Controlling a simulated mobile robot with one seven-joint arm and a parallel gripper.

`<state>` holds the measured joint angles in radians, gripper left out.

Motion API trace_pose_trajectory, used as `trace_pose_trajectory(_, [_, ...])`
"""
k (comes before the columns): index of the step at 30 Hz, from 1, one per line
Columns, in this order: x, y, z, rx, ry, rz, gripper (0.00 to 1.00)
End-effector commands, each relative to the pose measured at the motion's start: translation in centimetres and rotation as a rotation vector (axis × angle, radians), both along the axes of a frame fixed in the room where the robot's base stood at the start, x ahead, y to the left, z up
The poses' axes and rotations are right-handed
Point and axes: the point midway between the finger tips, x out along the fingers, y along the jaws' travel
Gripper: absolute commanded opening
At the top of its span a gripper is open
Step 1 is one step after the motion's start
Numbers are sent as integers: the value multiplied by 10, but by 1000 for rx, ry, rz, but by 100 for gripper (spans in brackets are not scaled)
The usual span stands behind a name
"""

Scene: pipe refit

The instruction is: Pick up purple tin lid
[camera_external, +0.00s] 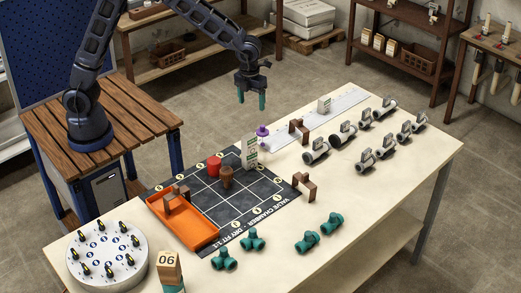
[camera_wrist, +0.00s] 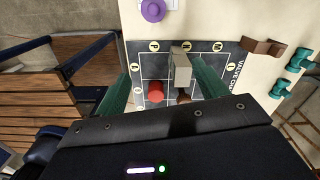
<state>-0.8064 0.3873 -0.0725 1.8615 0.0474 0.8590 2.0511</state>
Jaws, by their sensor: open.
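In the wrist view the purple lid (camera_wrist: 153,10) is a disc with a paler centre at the top edge, on a pale piece. My gripper (camera_external: 251,99) hangs in the air above the table's back edge, pointing down, higher than the lid and apart from it. Its two green fingers are spread with nothing between them; the gripper also shows in the wrist view (camera_wrist: 161,72).
A dark grid mat (camera_external: 205,203) holds a red cylinder (camera_external: 214,166), a brown cylinder (camera_external: 227,177) and the white box (camera_external: 250,151). Brown brackets (camera_external: 304,187), an orange tray (camera_external: 185,222), green fittings (camera_external: 307,241) and grey valves (camera_external: 316,152) stand around. The table's front right is bare.

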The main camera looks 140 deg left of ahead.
Motion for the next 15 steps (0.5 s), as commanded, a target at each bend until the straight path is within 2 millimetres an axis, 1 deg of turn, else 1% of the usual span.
trace_pose_trajectory(1, [-3,16,-14,-8,8,-25,72])
trace_pose_trajectory(3, [-6,33,-27,-16,14,-65,72])
trace_pose_trajectory(6, [-10,49,-41,-24,20,-106,72])
trace_pose_trajectory(10, [-13,59,-50,-28,21,-132,72])
trace_pose_trajectory(15, [-13,60,-62,-30,23,-138,72])
